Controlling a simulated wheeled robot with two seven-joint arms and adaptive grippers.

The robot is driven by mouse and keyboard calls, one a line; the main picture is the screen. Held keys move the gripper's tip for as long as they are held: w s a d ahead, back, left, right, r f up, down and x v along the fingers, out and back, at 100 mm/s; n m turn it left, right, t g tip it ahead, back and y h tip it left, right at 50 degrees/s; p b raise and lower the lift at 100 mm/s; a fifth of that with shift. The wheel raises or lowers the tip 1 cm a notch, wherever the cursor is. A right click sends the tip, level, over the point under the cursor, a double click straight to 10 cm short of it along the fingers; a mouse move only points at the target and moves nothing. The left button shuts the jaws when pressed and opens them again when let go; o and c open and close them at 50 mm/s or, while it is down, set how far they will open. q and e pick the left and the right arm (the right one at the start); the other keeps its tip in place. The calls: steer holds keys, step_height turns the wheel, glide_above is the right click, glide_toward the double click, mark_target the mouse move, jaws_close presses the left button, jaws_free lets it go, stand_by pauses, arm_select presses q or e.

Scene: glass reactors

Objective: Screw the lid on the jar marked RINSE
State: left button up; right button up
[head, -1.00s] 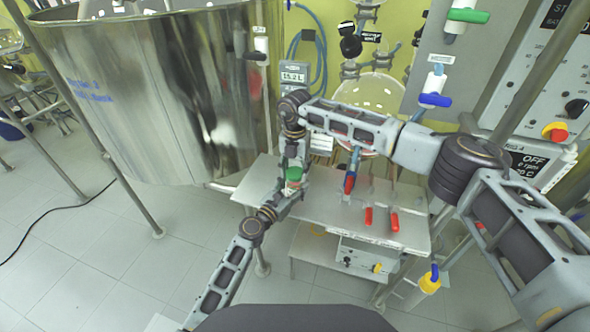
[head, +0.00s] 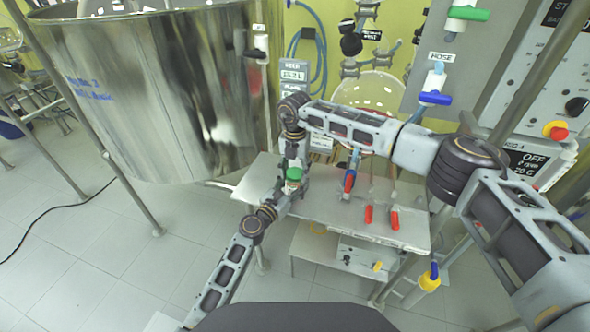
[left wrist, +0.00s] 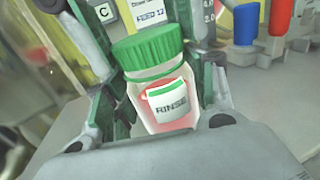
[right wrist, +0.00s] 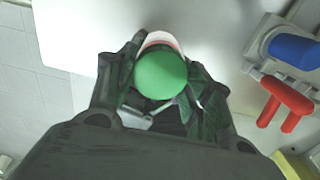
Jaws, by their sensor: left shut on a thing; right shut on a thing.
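The jar marked RINSE (left wrist: 163,105) is a clear jar with pinkish contents and a white label, held upright in my left gripper (left wrist: 160,110). The green lid (left wrist: 147,52) sits on its mouth, with a green ring just under it. In the right wrist view the lid (right wrist: 160,74) is between the fingers of my right gripper (right wrist: 160,80), seen from above. In the head view the green lid (head: 294,174) shows where both grippers meet over the left part of the bench. My right gripper comes down from above and is shut on the lid. How far the lid is threaded cannot be told.
The grey bench (head: 345,215) carries red-handled tools (head: 394,220) and a blue-and-red valve piece (head: 350,182) right of the grippers. A large steel vessel (head: 150,90) stands at the left. A control panel is at the right.

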steer(key=shift+m, duration=2.7)
steer(key=m, duration=0.4)
steer(key=shift+m, duration=0.3)
steer(key=m, duration=0.4)
steer(key=shift+m, duration=0.4)
steer(key=m, duration=0.4)
steer(key=shift+m, duration=0.3)
steer(key=o, duration=0.7)
steer(key=shift+r, duration=2.2)
